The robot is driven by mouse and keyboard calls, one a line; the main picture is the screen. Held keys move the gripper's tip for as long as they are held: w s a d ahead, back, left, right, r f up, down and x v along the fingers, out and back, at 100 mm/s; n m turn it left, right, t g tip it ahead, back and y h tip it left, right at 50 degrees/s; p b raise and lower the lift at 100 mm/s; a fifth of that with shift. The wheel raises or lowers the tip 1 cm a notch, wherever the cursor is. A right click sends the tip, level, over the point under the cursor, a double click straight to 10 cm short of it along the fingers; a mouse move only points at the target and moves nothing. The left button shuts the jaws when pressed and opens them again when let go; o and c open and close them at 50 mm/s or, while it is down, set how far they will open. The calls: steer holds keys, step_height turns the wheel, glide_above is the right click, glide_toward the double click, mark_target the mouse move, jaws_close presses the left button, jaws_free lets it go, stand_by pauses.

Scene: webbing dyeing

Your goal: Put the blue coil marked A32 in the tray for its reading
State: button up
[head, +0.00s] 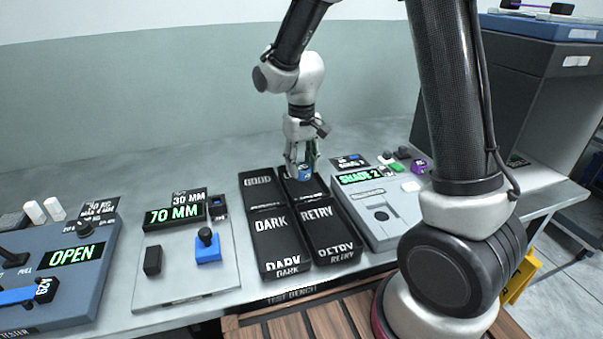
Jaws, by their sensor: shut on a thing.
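My gripper (302,166) is shut on a small blue coil (305,174), over or just inside the back right black tray (318,196). I cannot tell whether the coil touches the tray floor, and its marking is too small to read. The back left tray (262,190) has a blurred label that seems to read GOOD. The front left tray (280,246) reads DARK and the front right tray (332,232) reads RETRY. The shade reader (384,222) right of the trays displays SHADE 2.
A gauge plate (180,272) showing 70 MM stands left of the trays, with a blue block. Further left is a tester (60,290) showing OPEN, with a blue strip across it. Small coloured pieces and a purple coil (419,166) lie behind the reader. The bench behind the trays is clear.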

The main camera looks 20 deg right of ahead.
mark_target(302, 166)
steer(key=shift+f, duration=1.55)
steer(key=o, duration=0.8)
steer(key=shift+f, duration=0.15)
step_height(302, 166, up, 12)
steer(key=r, duration=0.1)
steer(key=s+d+r+m+t, duration=0.1)
steer(key=s+d+r+t, duration=0.1)
steer(key=s+d+r, duration=0.75)
steer(key=s+d, duration=0.1)
steer(key=s, duration=0.3)
steer(key=s+d+f+t, duration=0.1)
steer(key=s+d, duration=0.1)
steer(key=s, duration=0.3)
steer(key=s+d+m+t, duration=0.1)
steer(key=s+d, duration=0.1)
steer(key=s, duration=0.3)
steer(key=shift+d+f, duration=0.15)
steer(key=shift+d, duration=0.1)
